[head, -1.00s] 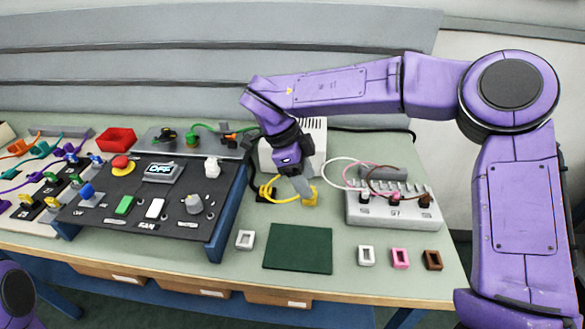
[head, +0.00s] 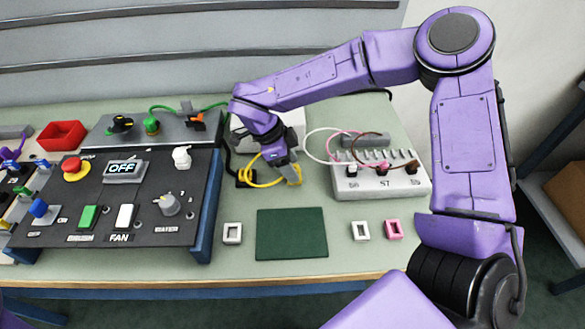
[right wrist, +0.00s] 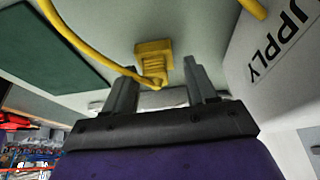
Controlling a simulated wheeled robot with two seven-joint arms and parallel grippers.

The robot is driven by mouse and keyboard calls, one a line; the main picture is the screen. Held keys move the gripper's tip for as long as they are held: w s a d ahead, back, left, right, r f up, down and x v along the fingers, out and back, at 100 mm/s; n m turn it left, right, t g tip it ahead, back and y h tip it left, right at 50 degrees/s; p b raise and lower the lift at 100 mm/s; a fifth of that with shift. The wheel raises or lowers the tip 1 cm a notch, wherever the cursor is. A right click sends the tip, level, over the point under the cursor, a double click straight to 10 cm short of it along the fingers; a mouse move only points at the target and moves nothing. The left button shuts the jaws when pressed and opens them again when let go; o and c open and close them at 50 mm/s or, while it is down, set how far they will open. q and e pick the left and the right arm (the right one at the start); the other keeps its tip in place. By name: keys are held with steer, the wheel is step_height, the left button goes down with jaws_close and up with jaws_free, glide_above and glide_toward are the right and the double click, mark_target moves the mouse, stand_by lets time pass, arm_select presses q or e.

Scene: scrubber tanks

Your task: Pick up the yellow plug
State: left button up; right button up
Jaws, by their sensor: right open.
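The yellow plug (head: 297,177) is at the end of a yellow cable (head: 254,176) over the green bench, behind the dark green mat. My right gripper (head: 290,171) is at the plug and hides part of it in the head view. In the right wrist view, the plug (right wrist: 153,62) shows just beyond the fingertips and roughly between them, nearer the left finger. The right gripper (right wrist: 162,72) is open, with a clear gap between its fingers. I cannot tell if a finger touches the plug. My left gripper is out of view.
A white socket block (head: 382,184) with several cables stands to the right. The black control panel (head: 110,200) lies to the left. A white box (head: 297,118) stands behind the gripper. The dark green mat (head: 291,234) and small coloured frames lie in front.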

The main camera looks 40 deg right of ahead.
steer(key=shift+s, duration=0.35)
steer(key=shift+s+r, duration=0.1)
steer(key=shift+r, duration=0.05)
steer(key=shift+c, duration=0.9)
jaws_close()
steer(key=shift+w+r, duration=0.2)
steer(key=shift+r, duration=0.2)
steer(key=s+a+r+b, duration=0.2)
steer(key=s+a+r, duration=0.8)
steer(key=r, duration=0.2)
